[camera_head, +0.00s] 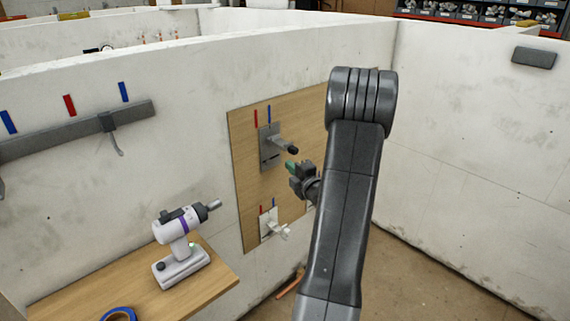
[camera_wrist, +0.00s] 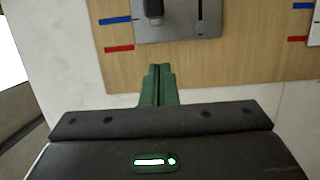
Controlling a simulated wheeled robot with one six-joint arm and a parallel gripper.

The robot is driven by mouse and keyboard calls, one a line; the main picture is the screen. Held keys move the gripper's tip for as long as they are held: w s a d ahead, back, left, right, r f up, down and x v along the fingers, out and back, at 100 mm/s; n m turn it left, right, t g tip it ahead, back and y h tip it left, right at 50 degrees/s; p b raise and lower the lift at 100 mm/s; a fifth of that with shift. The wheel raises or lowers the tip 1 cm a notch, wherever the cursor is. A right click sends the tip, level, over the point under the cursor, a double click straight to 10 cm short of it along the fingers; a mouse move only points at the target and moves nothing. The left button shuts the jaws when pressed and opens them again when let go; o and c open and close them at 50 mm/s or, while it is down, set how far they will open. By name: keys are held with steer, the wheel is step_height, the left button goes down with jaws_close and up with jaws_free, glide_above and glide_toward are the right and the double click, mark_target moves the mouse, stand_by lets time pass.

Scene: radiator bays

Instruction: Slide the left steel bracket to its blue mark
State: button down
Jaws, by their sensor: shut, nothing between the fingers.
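A dark steel bracket (camera_head: 107,122) with a thin hooked arm hangs on a grey rail (camera_head: 50,137) on the left wall. Above the rail are a blue mark (camera_head: 8,122) at the left, a red mark (camera_head: 69,105) in the middle and another blue mark (camera_head: 123,92) at the right. The bracket sits between the red mark and the right blue mark, nearer that blue one. My gripper (camera_head: 291,166) is shut and empty before the wooden board, well right of the bracket. Its green fingers (camera_wrist: 158,85) press together in the wrist view.
The wooden board (camera_head: 240,190) carries a grey plate with a dark-tipped lever (camera_head: 290,148) and a lower white fixture (camera_head: 268,222), each with red and blue marks. A drill (camera_head: 180,250) and blue tape (camera_head: 119,314) rest on a wooden shelf (camera_head: 90,292) below the rail.

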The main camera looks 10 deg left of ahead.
mark_target(288, 149)
steer(key=a+v, duration=0.1)
steer(key=v, duration=0.5)
steer(key=shift+w+a+r+p, duration=0.1)
steer(key=shift+w+a+p, duration=0.5)
steer(key=shift+w, duration=1.2)
steer(key=shift+w+a+r+p, duration=0.1)
steer(key=shift+w+a+p, duration=0.5)
steer(key=shift+w, duration=1.25)
steer(key=shift+w+a+r+p, duration=0.1)
steer(key=shift+w+a+p, duration=0.5)
steer(key=shift+w, duration=1.2)
steer(key=shift+w+d, duration=0.35)
steer(key=shift+w, duration=0.1)
